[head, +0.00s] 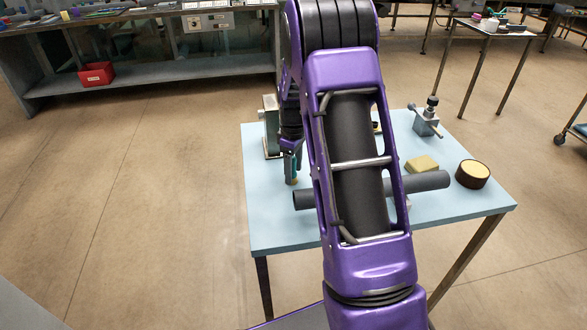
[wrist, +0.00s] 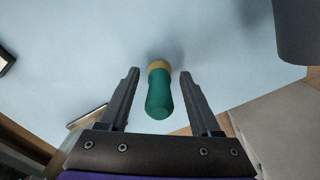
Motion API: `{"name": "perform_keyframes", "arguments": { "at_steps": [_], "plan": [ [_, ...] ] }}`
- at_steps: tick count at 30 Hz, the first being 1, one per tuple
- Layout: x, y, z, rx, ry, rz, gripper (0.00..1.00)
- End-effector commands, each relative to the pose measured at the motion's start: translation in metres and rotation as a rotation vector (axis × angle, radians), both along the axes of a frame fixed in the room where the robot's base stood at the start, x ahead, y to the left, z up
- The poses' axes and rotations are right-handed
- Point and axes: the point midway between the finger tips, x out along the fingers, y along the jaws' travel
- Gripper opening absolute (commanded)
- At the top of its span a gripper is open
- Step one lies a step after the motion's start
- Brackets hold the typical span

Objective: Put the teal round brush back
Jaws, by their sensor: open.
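The teal round brush (wrist: 159,92) is upright-looking between the two open fingers of my gripper (wrist: 158,95) in the wrist view, with a gap on each side. It has a teal handle and a tan end by the pale blue tabletop. In the head view a small part of the teal brush (head: 290,168) shows beneath my gripper (head: 291,165), near the table's left side. My arm hides much of the table's middle.
A dark grey cylinder (head: 430,181) lies across the light blue table (head: 285,235), also at the wrist view's upper right (wrist: 296,30). A yellow block (head: 422,164), a round dark-sided item (head: 473,174), a small vise-like device (head: 426,122) and a green-grey machine (head: 271,128) stand on it.

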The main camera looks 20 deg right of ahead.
Motion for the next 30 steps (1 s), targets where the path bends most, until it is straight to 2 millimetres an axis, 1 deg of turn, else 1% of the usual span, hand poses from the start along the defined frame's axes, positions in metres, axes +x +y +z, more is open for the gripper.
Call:
{"name": "perform_keyframes", "arguments": {
  "at_steps": [4, 8, 15, 18, 21, 25, 30],
  "plan": [
    [0.0, 0.0, 0.004, -0.001, -0.001, 0.0, 0.64],
    [0.001, 0.0, 0.018, 0.0, -0.003, 0.0, 0.64],
    [0.001, 0.0, 0.07, -0.001, -0.005, 0.0, 0.64],
    [0.001, 0.0, 0.09, -0.001, -0.004, 0.001, 0.64],
    [0.0, 0.0, 0.106, -0.001, -0.002, 0.0, 0.64],
    [0.0, 0.0, 0.119, 0.0, -0.001, 0.0, 0.64],
    [0.0, 0.0, 0.124, -0.001, -0.001, 0.0, 0.64]
  ]
}}
